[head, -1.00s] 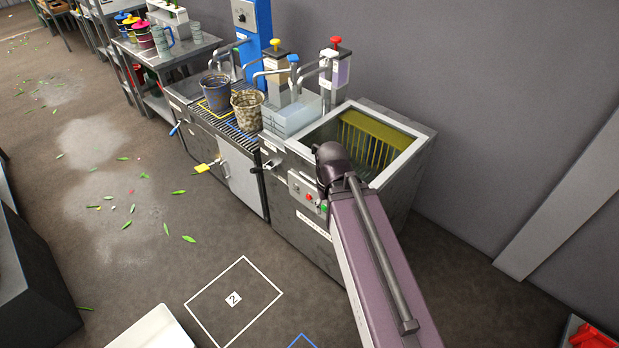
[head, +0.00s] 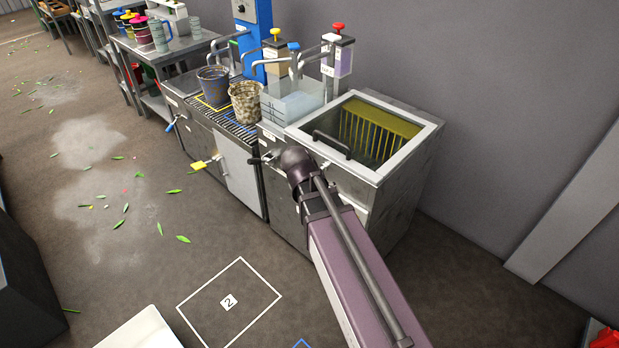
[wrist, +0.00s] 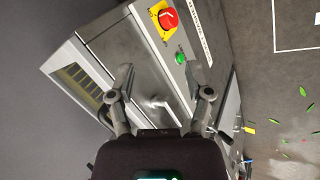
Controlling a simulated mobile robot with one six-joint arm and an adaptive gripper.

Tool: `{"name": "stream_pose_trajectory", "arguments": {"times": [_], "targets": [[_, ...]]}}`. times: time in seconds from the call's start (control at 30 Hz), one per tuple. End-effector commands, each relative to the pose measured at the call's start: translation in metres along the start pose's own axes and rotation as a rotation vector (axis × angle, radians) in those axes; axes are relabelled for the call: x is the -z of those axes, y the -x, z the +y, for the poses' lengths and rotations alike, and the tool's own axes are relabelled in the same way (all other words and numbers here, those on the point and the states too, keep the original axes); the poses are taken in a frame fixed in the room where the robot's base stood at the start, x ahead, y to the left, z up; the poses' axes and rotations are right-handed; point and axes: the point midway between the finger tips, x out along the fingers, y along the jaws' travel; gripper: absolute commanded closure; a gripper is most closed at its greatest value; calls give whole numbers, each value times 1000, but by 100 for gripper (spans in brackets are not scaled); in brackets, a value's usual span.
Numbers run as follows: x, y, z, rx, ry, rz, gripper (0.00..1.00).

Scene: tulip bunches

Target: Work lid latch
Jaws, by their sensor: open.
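A grey tank unit (head: 390,180) stands against the wall, its top opening in view. A black bar handle (head: 332,146) spans the front of that opening. In the wrist view, a small pale metal fitting (wrist: 157,101) sits on the unit's grey face; it may be the latch, but it is too blurred to tell its position. My gripper (wrist: 158,72) is open, its two fingers on either side above this fitting, with nothing held. Whether the fingers touch the unit I cannot tell. In the head view, my arm hides the gripper and part of the unit's front.
A red button (wrist: 168,19) on a yellow plate and a green button (wrist: 180,58) are close to the fingers. Two buckets (head: 214,86) (head: 247,103) stand on the grate to the left. Pump dispensers (head: 338,55) stand behind. The floor ahead is open, with scattered leaves.

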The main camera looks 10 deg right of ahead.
Motion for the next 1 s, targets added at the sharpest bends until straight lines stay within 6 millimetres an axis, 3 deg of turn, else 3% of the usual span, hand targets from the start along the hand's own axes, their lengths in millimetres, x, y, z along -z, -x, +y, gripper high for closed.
{"name": "stream_pose_trajectory", "arguments": {"times": [0.03,0.4,0.7,1.0], "targets": [[8,-16,-9,-41,15,13,34],[55,-45,-33,-349,109,111,34],[94,-54,-62,-595,182,203,34],[131,-50,-102,-838,250,304,34]]}}
